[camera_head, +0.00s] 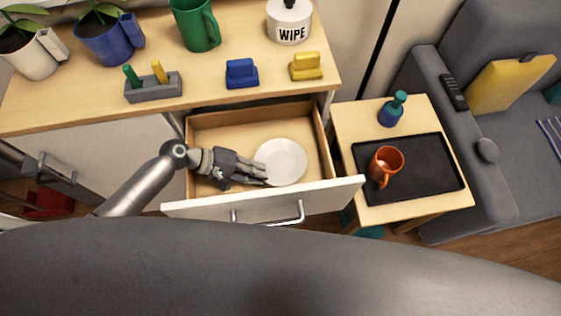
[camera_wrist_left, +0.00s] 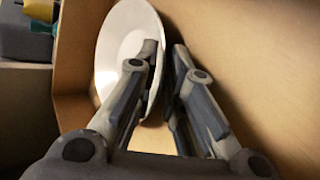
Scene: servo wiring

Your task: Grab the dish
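A white round dish (camera_head: 281,161) is inside the open wooden drawer (camera_head: 258,116). My left gripper (camera_head: 265,174) reaches into the drawer from the left, with its fingers at the dish's near left edge. In the left wrist view, the dish (camera_wrist_left: 127,45) shows as a shallow white plate. One finger overlaps its inner face and the other is just past its rim, so the rim runs between the fingertips (camera_wrist_left: 165,55). A narrow gap shows between the fingers; a firm grip on the rim is not visible. My right gripper is not in view.
The drawer's white front (camera_head: 335,193) with its handle is on the near side. The counter (camera_head: 205,83) above holds pots, a green mug and a WIPE container. To the right, a small table holds a black tray (camera_head: 440,178), an orange mug (camera_head: 391,158) and a blue bottle (camera_head: 390,114).

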